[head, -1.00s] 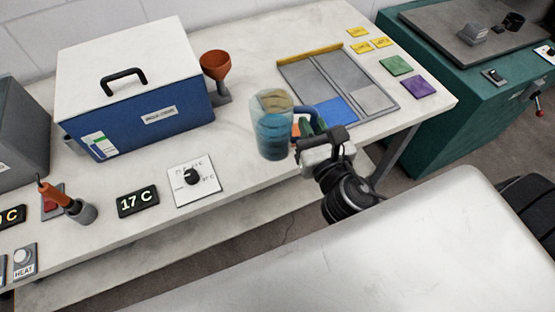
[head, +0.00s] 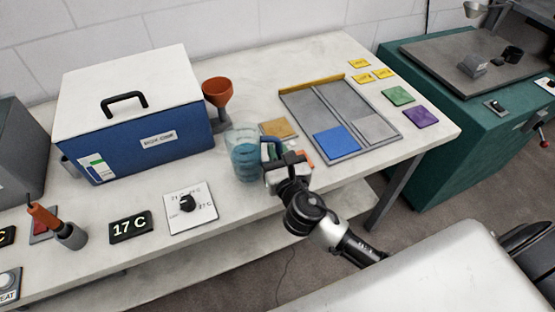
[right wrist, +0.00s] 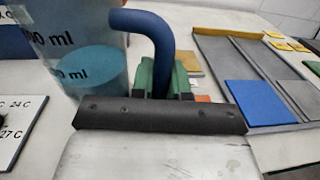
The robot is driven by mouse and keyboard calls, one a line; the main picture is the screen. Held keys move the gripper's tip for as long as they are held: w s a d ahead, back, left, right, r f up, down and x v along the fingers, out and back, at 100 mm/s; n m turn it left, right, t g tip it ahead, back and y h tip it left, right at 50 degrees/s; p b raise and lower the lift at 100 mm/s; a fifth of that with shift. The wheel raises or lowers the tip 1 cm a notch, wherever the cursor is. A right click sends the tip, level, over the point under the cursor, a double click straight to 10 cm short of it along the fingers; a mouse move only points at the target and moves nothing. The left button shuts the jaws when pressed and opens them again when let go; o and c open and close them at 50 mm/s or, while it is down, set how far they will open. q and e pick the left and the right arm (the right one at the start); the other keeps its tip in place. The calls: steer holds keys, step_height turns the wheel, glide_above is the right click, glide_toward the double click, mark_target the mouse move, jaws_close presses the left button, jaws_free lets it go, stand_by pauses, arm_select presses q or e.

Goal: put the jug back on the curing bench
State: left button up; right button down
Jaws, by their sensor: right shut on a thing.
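The jug (head: 243,160) is clear, with blue liquid and a blue handle. It is upright at the middle of the white bench (head: 290,62), to the right of the blue box. My right gripper (head: 271,155) is shut on the jug's handle. In the right wrist view the green fingertips (right wrist: 163,80) close around the blue handle (right wrist: 150,30), and the jug (right wrist: 88,55) fills the upper left. The jug's base is low over the bench top; I cannot tell if it touches. My left gripper is not in view.
A grey tray (head: 345,150) is to the right. A dial plate (head: 190,206) lies front left.

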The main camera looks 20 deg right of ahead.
steer(key=shift+f, duration=1)
steer(key=shift+f, duration=0.15)
steer(key=c, duration=1.1)
jaws_free()
steer(key=s+b, duration=0.2)
steer(key=s, duration=1)
steer(key=shift+a, duration=0.3)
steer(key=shift+d, duration=0.1)
